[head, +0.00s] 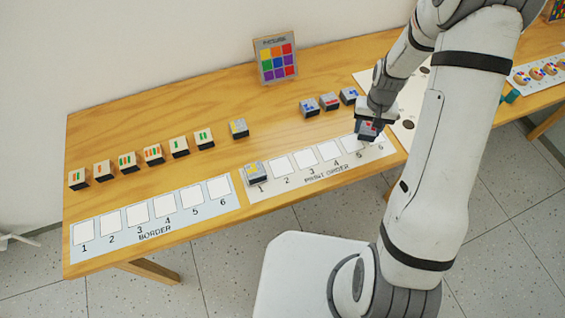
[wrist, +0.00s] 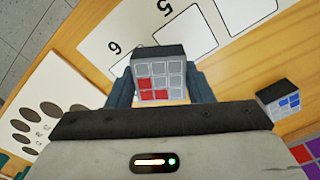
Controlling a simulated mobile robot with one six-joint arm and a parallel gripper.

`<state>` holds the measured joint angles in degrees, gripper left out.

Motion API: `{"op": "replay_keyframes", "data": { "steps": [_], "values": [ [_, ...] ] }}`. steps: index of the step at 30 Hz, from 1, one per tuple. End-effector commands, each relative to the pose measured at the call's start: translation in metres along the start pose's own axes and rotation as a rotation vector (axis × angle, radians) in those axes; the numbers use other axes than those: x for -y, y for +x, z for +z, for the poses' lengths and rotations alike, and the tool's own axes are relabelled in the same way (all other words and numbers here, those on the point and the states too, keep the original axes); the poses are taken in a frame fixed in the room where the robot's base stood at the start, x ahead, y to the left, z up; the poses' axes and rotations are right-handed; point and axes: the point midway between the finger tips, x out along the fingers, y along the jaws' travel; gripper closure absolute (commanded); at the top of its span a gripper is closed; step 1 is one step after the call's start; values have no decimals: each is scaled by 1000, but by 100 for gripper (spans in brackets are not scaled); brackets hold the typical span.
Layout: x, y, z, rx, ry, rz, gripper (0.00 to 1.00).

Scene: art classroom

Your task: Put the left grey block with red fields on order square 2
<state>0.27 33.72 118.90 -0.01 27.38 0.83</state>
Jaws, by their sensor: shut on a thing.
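My gripper (head: 370,122) is shut on a grey block with red fields (head: 367,131), above the right end of the print order strip. In the wrist view, the held block (wrist: 160,82) sits between the fingers and shows red fields at its lower left. Another grey block with red fields (head: 329,101) stands on the table, between two grey blocks with blue fields. Order square 2 (head: 280,167) is empty on the print order strip (head: 262,204). A grey block with yellow fields (head: 256,173) stands on order square 1.
Blue-field blocks (head: 309,108) (head: 348,95) stand behind the strip; one shows in the wrist view (wrist: 280,98). Another yellow-field block (head: 238,129) stands behind square 1. Several cream blocks (head: 127,161) stand behind the border strip (head: 87,250). A coloured grid panel (head: 275,60) stands at the back.

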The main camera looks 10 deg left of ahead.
Motion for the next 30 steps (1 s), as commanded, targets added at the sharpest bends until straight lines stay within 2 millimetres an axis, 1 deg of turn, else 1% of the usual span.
{"op": "replay_keyframes", "data": {
  "steps": [3, 5, 8, 11, 12, 14, 15, 18, 21, 24, 27, 29, 30],
  "values": [
    [4, 0, 0, -1, -9, 0, 76],
    [11, -2, 1, -2, -24, 0, 76],
    [37, -8, 6, -4, -75, 0, 76],
    [79, -19, 19, -6, -159, -1, 76],
    [97, -25, 27, -6, -198, -1, 76],
    [125, -33, 42, -6, -260, -1, 76],
    [143, -39, 52, -7, -300, -2, 76],
    [180, -51, 80, -6, -391, -2, 76],
    [206, -61, 106, -5, -468, -2, 76],
    [224, -68, 126, -4, -523, -2, 76],
    [232, -72, 138, -2, -553, -1, 76],
    [235, -69, 142, 0, -563, 0, 76],
    [236, -64, 144, 2, -566, 0, 76]
  ]
}}
